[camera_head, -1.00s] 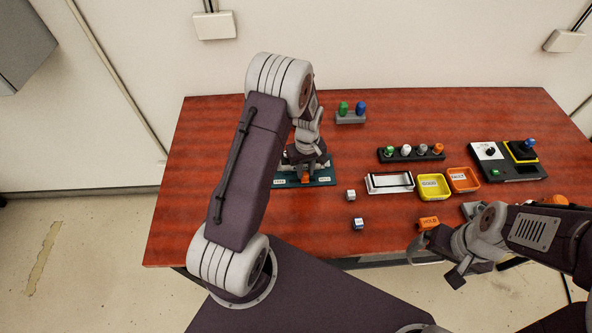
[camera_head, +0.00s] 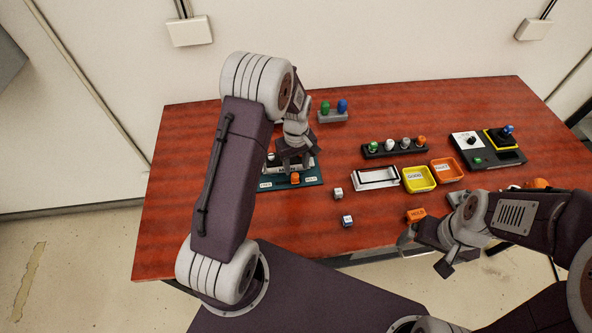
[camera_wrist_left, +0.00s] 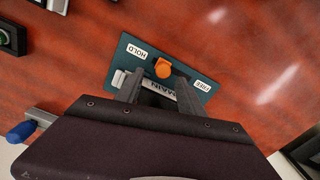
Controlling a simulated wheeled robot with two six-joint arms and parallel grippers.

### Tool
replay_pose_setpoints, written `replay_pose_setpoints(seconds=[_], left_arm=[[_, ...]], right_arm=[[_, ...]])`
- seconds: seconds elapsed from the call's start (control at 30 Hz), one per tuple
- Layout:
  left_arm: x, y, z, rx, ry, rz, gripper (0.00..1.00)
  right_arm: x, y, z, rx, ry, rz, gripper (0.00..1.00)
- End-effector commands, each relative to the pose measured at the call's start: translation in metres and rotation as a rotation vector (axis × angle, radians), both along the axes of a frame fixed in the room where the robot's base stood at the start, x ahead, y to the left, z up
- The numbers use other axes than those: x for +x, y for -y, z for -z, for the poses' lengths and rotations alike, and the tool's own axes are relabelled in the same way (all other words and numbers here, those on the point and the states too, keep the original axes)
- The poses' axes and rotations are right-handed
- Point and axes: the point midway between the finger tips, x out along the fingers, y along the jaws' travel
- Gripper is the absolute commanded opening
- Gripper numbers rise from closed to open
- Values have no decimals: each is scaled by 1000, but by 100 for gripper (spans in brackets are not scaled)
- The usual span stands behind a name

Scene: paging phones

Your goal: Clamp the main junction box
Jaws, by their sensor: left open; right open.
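The main junction box, with a label reading MAIN (camera_wrist_left: 162,88), shows in the left wrist view on a teal base (camera_wrist_left: 133,65), partly hidden by my left gripper. The base carries HOLD and FREE labels and an orange knob (camera_wrist_left: 163,68) between them. In the head view the base (camera_head: 314,179) lies on the table's left half, with the orange knob (camera_head: 295,179) at its front. My left gripper (camera_wrist_left: 155,84) is open, its fingers pointing at the box; contact cannot be told. My right gripper (camera_head: 425,252) is open and empty at the table's front edge.
An orange HOLD block (camera_head: 416,215) is near my right gripper. A white tray (camera_head: 375,184), a yellow bin (camera_head: 419,187) and an orange bin (camera_head: 447,171) stand right of the base. A knob rack (camera_head: 394,149) is behind.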

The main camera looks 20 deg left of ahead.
Motion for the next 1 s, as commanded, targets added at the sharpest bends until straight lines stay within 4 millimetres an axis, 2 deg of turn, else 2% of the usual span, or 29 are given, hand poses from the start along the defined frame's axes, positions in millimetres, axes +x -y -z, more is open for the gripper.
replay_pose_setpoints(seconds=[0.1,0.23,0.4,0.83,0.93,1.0], left_arm=[[2,1,-27,1,5,1,45],[2,1,-49,2,4,1,45],[1,2,-59,1,1,1,45],[1,2,-59,1,1,2,45],[8,7,-77,3,44,15,45],[-2,13,-98,4,73,31,45]], right_arm=[[0,0,5,0,0,0,92],[0,0,6,0,0,0,92],[0,0,6,0,0,0,92],[0,0,6,0,0,0,92],[0,0,6,0,0,0,92],[0,0,6,0,0,0,92]])
